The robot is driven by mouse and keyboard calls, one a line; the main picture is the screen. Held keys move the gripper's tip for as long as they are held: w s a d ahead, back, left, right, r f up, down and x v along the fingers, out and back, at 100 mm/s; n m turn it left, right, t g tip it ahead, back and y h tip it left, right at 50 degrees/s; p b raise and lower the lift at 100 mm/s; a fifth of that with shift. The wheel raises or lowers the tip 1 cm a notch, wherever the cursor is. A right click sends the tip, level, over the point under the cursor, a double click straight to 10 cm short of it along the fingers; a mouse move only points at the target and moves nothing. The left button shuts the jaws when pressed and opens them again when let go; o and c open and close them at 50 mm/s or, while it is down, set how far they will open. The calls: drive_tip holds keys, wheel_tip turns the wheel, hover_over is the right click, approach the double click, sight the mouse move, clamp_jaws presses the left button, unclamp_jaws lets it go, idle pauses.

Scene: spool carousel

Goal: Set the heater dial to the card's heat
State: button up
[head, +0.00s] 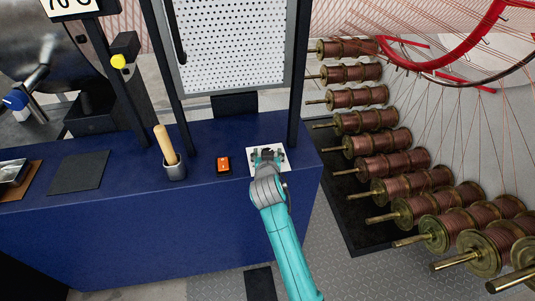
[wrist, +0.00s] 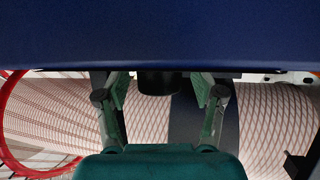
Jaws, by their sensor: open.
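A white card (head: 70,5) at the top left, cut off by the frame edge, shows dark characters that look like "70" and a C. A white plate (head: 279,168) lies on the blue bench at its right end, largely covered by my gripper (head: 267,154). In the wrist view, a dark round knob (wrist: 160,83), seemingly the heater dial, shows between the two fingers of my gripper (wrist: 160,96). The fingers are open, with a gap on each side of the knob. The dial's marks and pointer are hidden.
On the blue bench (head: 120,225) stand a small red-orange device (head: 223,164), a holder with a wooden-handled tool (head: 166,145) and a dark mat (head: 79,172). A perforated panel (head: 232,45) rises behind. Several copper spools (head: 393,165) stand on the right.

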drive_tip(key=v, duration=1.2)
drive_tip(key=shift+f, duration=0.1)
drive_tip(key=s+d+f+n+y, duration=0.1)
drive_tip(key=s+d+f, duration=0.25)
drive_tip(key=s, duration=0.45)
drive_tip(key=s+d+f, duration=0.3)
drive_tip(key=s+f, duration=0.2)
drive_tip(key=s, duration=0.2)
drive_tip(key=s+d+f+n+y, duration=0.1)
drive_tip(key=s+d+f, duration=0.35)
drive_tip(key=s, duration=0.35)
drive_tip(key=s+d+r, duration=0.1)
drive_tip(key=s+r, duration=0.2)
drive_tip(key=s, duration=0.5)
drive_tip(key=s+d+r+m+t, duration=0.1)
drive_tip(key=s+r, duration=0.1)
drive_tip(key=s, duration=0.6)
drive_tip(key=s+d+r+h, duration=0.1)
drive_tip(key=s+d+r, duration=0.1)
drive_tip(key=s, duration=0.6)
drive_tip(key=shift+s+r, duration=0.25)
drive_tip(key=shift+r, duration=0.55)
drive_tip(key=shift+d, duration=0.15)
